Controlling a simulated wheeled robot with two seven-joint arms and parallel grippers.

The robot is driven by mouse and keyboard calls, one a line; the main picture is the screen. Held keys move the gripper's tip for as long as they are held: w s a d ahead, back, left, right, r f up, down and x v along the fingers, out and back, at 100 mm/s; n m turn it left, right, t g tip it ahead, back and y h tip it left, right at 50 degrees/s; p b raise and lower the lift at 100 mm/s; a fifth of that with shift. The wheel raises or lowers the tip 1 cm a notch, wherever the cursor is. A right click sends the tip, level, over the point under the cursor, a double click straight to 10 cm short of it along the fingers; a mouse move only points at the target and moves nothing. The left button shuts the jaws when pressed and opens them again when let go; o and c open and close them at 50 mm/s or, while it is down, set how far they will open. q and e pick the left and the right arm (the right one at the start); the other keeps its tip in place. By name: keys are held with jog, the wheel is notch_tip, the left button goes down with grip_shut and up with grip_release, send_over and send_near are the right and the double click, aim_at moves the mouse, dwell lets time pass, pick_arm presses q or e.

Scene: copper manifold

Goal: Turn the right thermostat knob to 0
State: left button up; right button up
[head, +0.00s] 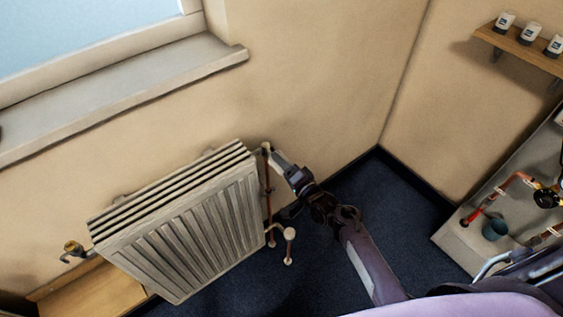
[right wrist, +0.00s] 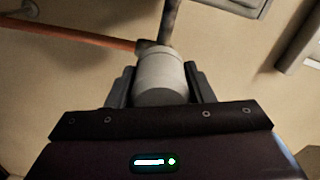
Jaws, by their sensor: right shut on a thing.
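The right thermostat knob (right wrist: 163,77) is a pale grey-white cylinder in the right wrist view. It sits between the two fingers of my right gripper (right wrist: 160,88), which is shut on it. In the head view the knob (head: 267,147) shows small and pale at the upper right corner of the radiator (head: 205,225), with my right gripper (head: 277,157) at it. Any marks on the knob are too small or turned away to read. My left gripper is not in view.
A copper pipe (right wrist: 85,34) runs to the valve behind the knob. A brass valve (head: 73,247) is at the radiator's left end. A wooden board (head: 95,290) lies beneath the radiator. A bench (head: 460,240) with copper pipes and a teal cup (head: 495,230) stands at right.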

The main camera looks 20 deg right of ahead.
jog(key=shift+m, duration=0.8)
jog(key=o, duration=1)
jog(key=shift+c, duration=0.2)
jog(key=v, duration=0.8)
